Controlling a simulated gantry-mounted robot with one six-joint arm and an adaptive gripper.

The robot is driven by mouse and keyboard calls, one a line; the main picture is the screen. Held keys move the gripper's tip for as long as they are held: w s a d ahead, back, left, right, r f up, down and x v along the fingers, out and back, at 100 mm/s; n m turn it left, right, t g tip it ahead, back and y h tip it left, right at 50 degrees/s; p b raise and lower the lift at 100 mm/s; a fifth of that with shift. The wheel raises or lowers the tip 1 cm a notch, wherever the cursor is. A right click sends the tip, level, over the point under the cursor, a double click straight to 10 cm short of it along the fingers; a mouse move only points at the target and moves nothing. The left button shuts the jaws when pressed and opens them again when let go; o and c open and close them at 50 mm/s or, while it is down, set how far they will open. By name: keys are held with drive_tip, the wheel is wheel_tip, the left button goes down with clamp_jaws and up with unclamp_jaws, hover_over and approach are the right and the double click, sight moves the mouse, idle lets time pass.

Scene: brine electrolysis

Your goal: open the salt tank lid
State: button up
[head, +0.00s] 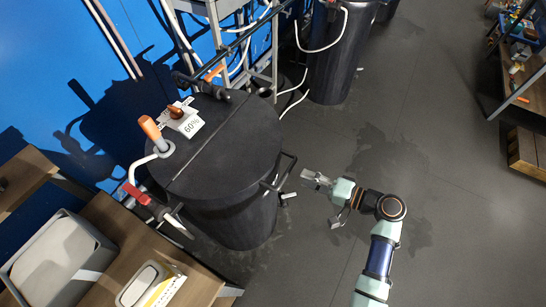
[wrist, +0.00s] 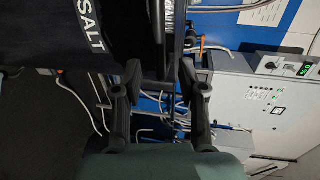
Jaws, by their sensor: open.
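The black salt tank (head: 235,215) stands left of centre in the head view. Its flat black lid (head: 240,145) lies closed, with a straight seam across the top. A black bar handle (head: 285,164) sticks out from the tank's right side. My gripper (head: 312,179) is just right of this handle, apparently apart from it. In the wrist view the tank's dark wall with the white word SALT (wrist: 70,35) fills the upper left. My gripper's fingers (wrist: 160,78) are open there; dark bars show between and beyond them, and I cannot tell whether one is the handle.
Another black tank (head: 340,60) stands behind. A wooden bench (head: 110,220) is at lower left. The floor (head: 450,220) on the right is clear.

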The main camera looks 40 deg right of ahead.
sight(287, 171)
drive_tip(key=x, duration=0.4)
drive_tip(key=b+x, duration=0.1)
drive_tip(key=x, duration=0.2)
drive_tip(key=shift+w+a+b, duration=0.25)
drive_tip(key=shift+a+b, duration=0.05)
drive_tip(key=shift+a, duration=0.05)
clamp_jaws()
